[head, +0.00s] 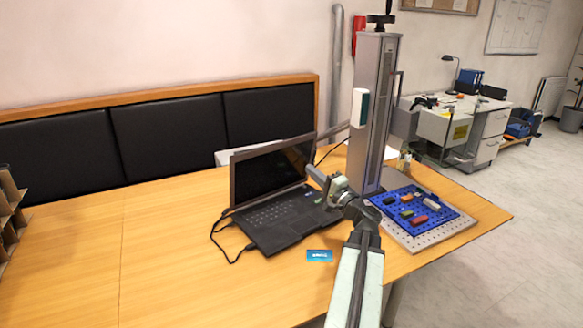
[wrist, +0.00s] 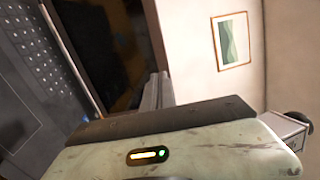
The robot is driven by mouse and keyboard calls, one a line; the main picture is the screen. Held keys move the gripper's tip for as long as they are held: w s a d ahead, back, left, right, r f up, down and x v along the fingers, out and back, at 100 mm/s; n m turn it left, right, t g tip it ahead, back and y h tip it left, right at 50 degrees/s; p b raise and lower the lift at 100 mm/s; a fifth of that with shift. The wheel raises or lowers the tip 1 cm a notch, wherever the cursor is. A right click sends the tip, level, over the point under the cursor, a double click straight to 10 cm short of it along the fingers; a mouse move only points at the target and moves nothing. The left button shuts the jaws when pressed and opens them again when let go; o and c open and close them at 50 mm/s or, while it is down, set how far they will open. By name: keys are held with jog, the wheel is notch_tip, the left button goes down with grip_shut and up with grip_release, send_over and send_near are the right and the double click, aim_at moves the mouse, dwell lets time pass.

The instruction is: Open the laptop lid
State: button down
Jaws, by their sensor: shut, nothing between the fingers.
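The black laptop (head: 275,200) stands on the wooden table with its lid (head: 268,172) raised, leaning back from the keyboard base. My gripper (head: 314,172) is shut and empty at the right edge of the raised lid, above the right side of the base. I cannot tell whether it touches the lid. In the wrist view the dark screen (wrist: 100,45) and the keyboard base (wrist: 35,80) fill the left side, and the shut fingers of my gripper (wrist: 157,90) show beside the screen.
The laser marker's column (head: 372,115) stands right of the laptop. A blue tray (head: 420,225) with several small parts lies on a perforated plate. A blue card (head: 320,256) lies in front of the laptop, and a cable (head: 228,250) loops at its left.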

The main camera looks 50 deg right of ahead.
jog(key=p, duration=0.3)
send_near(285, 143)
jog(key=x, duration=0.6)
jog(key=shift+w+f, duration=0.1)
jog(key=shift+w, duration=0.3)
jog(key=shift+d, duration=0.15)
